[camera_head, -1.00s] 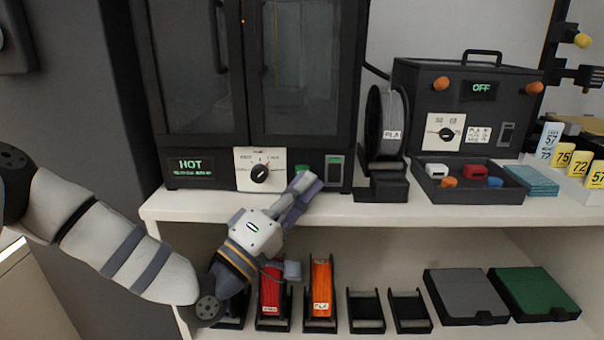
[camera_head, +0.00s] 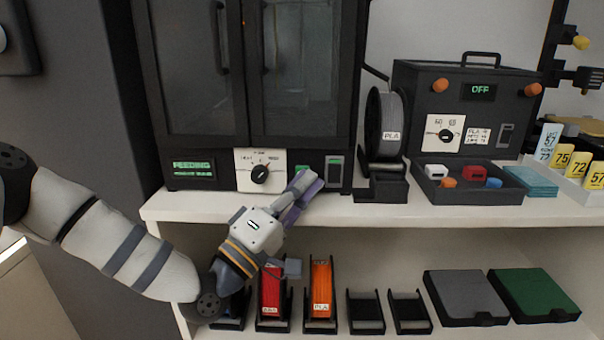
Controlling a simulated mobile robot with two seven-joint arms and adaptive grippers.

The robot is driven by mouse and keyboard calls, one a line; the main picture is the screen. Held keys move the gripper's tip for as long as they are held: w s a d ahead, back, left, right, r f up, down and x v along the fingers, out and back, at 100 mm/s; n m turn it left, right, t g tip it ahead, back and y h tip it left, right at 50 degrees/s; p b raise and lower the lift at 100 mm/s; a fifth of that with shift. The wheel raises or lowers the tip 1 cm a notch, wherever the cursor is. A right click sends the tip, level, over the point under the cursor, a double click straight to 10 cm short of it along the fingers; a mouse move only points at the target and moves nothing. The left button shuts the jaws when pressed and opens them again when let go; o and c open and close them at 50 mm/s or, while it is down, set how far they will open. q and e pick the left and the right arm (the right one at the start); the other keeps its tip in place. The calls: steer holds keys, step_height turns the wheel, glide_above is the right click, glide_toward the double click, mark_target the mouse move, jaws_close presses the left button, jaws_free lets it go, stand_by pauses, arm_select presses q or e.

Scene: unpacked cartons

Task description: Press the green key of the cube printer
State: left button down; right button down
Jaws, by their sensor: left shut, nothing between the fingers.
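The cube printer (camera_head: 220,180) is the large black cabinet with two glass doors at the upper left. Its small screen (camera_head: 194,169) reads FEEDING, and a white dial plate with a black knob (camera_head: 260,174) is to the right of the screen. The green key (camera_head: 302,169) shows just above my fingertips, partly hidden by them. My left gripper (camera_head: 305,182) is shut and empty, its fingertips at the lower front of the printer, at or just before the key. I cannot tell whether they touch it. My right gripper is not in view.
A grey spool (camera_head: 387,122) stands right of the printer. A dryer-like black box (camera_head: 470,105) reading OFF and a tray (camera_head: 460,195) of small blocks stand further right. The lower shelf holds red (camera_head: 271,290) and orange (camera_head: 321,285) spools and two flat cases.

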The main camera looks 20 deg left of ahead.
arm_select(q)
steer(key=shift+w+a, duration=0.1)
steer(key=shift+a, duration=0.15)
steer(key=shift+s+d+f, duration=0.15)
steer(key=shift+s+f, duration=0.25)
steer(key=shift+s, duration=0.1)
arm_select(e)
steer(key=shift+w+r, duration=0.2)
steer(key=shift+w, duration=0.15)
